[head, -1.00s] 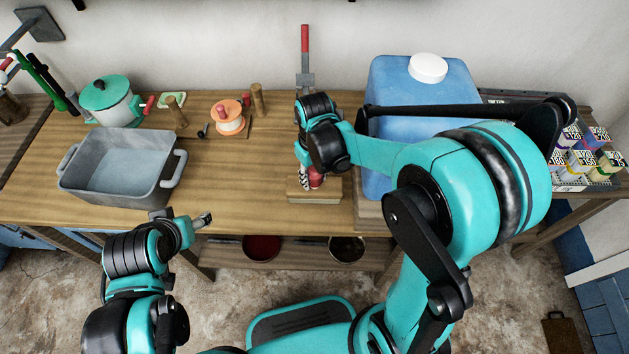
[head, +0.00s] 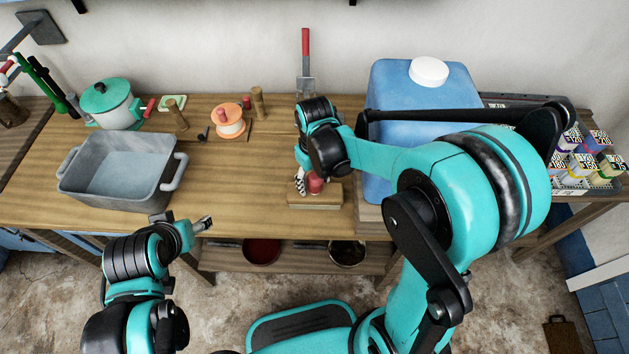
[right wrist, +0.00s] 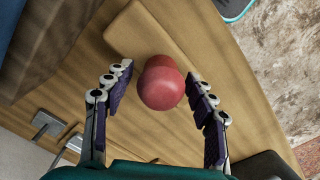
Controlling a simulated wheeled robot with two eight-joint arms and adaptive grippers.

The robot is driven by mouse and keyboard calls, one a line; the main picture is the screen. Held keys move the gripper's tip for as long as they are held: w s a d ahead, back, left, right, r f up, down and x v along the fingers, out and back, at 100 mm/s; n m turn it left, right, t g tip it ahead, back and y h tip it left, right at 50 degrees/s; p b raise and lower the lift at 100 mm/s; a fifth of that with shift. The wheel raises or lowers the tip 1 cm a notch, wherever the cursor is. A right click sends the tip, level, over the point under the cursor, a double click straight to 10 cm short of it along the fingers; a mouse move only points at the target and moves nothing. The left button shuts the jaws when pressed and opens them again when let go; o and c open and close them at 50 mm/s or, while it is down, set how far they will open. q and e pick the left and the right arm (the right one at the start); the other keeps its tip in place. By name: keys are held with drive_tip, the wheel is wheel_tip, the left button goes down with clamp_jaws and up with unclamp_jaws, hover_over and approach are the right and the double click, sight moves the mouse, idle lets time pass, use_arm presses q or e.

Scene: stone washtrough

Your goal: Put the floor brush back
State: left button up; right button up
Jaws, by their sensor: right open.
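A wooden block with a round red knob (head: 316,184), which I take to be the floor brush, sits on the table near its front edge. Its bristles, if any, are hidden. My right gripper (right wrist: 158,100) is open in the right wrist view, with the red knob (right wrist: 161,84) between its fingers and gaps on both sides. In the head view my right gripper (head: 306,178) is just above the block, partly hidden by its own wrist. My left gripper (head: 183,220) is open and empty, low in front of the table edge.
A grey basin (head: 120,190) stands at left, with a green-lidded pot (head: 108,98) behind it. A large blue container (head: 425,85) stands close right of the right gripper. A red-handled scraper (head: 306,70) is at the wall. The tabletop between basin and block is clear.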

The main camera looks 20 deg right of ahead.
wheel_tip(320, 180, up, 11)
drive_tip(key=p, duration=0.3)
drive_tip(key=shift+r+p, duration=0.1)
drive_tip(key=shift+p, duration=0.2)
use_arm(q)
wheel_tip(320, 180, up, 4)
